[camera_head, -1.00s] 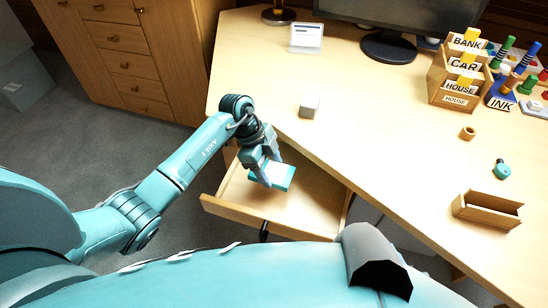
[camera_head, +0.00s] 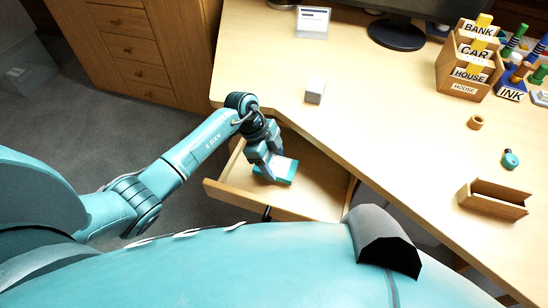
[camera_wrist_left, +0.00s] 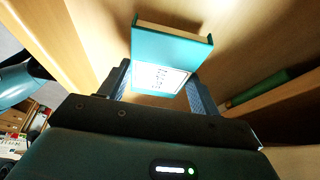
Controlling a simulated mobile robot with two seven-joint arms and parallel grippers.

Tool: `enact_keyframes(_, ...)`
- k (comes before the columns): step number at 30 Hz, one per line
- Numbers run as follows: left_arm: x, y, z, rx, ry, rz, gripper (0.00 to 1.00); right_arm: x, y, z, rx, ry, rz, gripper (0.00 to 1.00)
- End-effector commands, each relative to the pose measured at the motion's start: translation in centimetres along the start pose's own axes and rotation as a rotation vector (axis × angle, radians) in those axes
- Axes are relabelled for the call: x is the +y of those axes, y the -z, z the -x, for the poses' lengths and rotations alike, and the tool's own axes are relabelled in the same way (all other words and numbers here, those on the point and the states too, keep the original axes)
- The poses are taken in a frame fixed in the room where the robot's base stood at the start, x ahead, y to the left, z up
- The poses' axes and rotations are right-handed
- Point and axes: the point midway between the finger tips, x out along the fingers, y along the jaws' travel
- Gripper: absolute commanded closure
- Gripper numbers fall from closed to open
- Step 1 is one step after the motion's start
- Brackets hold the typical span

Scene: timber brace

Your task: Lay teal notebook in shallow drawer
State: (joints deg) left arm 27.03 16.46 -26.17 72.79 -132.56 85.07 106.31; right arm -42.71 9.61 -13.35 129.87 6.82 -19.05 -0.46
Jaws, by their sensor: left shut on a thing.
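The teal notebook (camera_head: 283,171) with a white label is at my left gripper (camera_head: 267,176), inside the outline of the open shallow drawer (camera_head: 233,199). In the left wrist view the notebook (camera_wrist_left: 172,48) sits between the two fingers of the left gripper (camera_wrist_left: 160,88), which are shut on it. Its teal cover and pale page edge show. I cannot tell whether its underside touches the drawer floor. My right gripper is not in view.
A wooden cabinet (camera_head: 140,50) stands at the left.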

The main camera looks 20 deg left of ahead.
Motion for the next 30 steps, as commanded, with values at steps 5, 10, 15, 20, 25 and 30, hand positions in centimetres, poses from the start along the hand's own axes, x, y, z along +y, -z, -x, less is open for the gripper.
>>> enact_keyframes(5,-0.04,-0.06,-0.14,0.0,0.001,-0.001,0.6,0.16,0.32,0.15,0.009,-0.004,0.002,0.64)
enact_keyframes(10,-0.04,-0.05,-0.12,0.0,0.001,0.0,0.6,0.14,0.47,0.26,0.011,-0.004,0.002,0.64)
enact_keyframes(15,-0.03,-0.1,-0.22,0.0,0.001,0.0,0.6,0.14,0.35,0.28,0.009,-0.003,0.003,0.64)
enact_keyframes(20,-0.04,-0.21,-0.48,0.0,0.001,0.0,0.6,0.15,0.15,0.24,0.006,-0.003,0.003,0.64)
enact_keyframes(25,-0.04,-0.34,-0.78,0.0,0.001,-0.001,0.6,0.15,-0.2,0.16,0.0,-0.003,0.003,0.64)
enact_keyframes(30,-0.04,-0.47,-1.08,0.0,0.001,-0.001,0.6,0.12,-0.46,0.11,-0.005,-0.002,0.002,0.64)
